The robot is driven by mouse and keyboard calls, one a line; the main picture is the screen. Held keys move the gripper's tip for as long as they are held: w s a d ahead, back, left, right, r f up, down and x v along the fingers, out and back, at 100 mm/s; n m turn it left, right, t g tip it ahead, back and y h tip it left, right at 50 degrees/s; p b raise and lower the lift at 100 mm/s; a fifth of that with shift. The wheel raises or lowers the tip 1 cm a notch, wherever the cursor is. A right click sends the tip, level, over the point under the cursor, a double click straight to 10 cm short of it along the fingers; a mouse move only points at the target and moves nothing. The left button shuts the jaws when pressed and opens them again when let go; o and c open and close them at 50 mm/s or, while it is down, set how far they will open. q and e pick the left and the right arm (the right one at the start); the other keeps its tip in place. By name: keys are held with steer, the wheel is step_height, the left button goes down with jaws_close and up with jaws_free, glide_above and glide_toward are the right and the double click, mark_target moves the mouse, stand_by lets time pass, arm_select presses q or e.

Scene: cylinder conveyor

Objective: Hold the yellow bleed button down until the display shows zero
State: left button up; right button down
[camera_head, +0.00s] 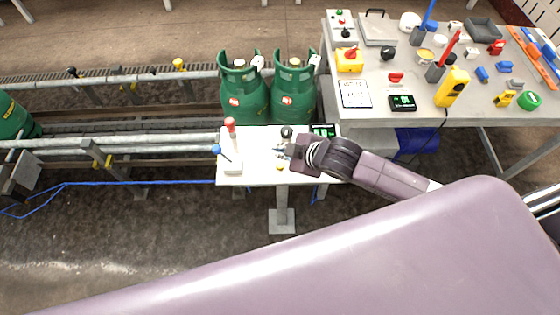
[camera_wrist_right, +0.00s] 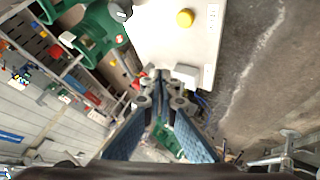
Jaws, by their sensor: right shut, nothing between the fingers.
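The yellow bleed button (camera_wrist_right: 185,18) shows as a round cap on a white panel (camera_wrist_right: 160,45) in the right wrist view. In the head view a small yellow spot (camera_head: 280,167) shows on the white stand, just below my right gripper. My right gripper (camera_head: 277,149) is shut and empty over the stand. In the wrist view its fingertips (camera_wrist_right: 161,78) are together, and the button appears apart from them, farther up the picture. A black display (camera_head: 323,130) with green digits stands at the stand's back right edge; the digits are too small to read. My left gripper is not in view.
Two green gas cylinders (camera_head: 244,98) stand behind the stand (camera_head: 255,172). A red-topped post (camera_head: 230,127) and a blue-knobbed lever (camera_head: 217,149) are on its left. A grey workbench (camera_head: 375,115) with many tools is at the right. Conveyor rails run left.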

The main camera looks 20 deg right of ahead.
steer(key=shift+w+d+r+n, duration=0.15)
steer(key=shift+w+d+n, duration=0.5)
steer(key=shift+w, duration=0.15)
steer(key=b, duration=0.8)
glide_above(281, 166)
step_height(281, 166, down, 7)
steer(key=shift+r, duration=0.2)
steer(key=shift+f+b, duration=0.3)
steer(key=shift+f, duration=0.8)
steer(key=shift+f, duration=0.1)
